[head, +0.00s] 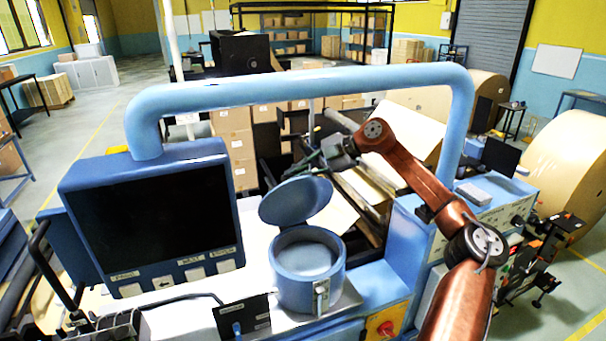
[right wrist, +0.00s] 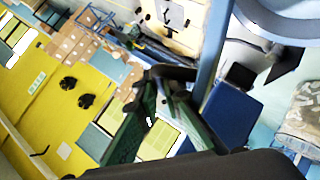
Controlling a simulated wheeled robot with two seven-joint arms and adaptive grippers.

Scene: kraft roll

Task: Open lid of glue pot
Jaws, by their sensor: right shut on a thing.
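The glue pot (head: 308,289) is a round light-blue pot with a metal latch at its front, standing on the machine top. Its round lid (head: 295,202) is raised on its left-back side and tilted up, so the pot's inside shows. My right gripper (head: 308,165) reaches in from the right at the lid's upper edge. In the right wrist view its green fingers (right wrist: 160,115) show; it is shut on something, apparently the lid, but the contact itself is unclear.
A thick blue tube frame (head: 300,84) arches over the machine behind the pot. A monitor (head: 155,225) stands to the left. A black panel (head: 242,318) is in front of the pot, and a blue control box (head: 480,205) is at the right.

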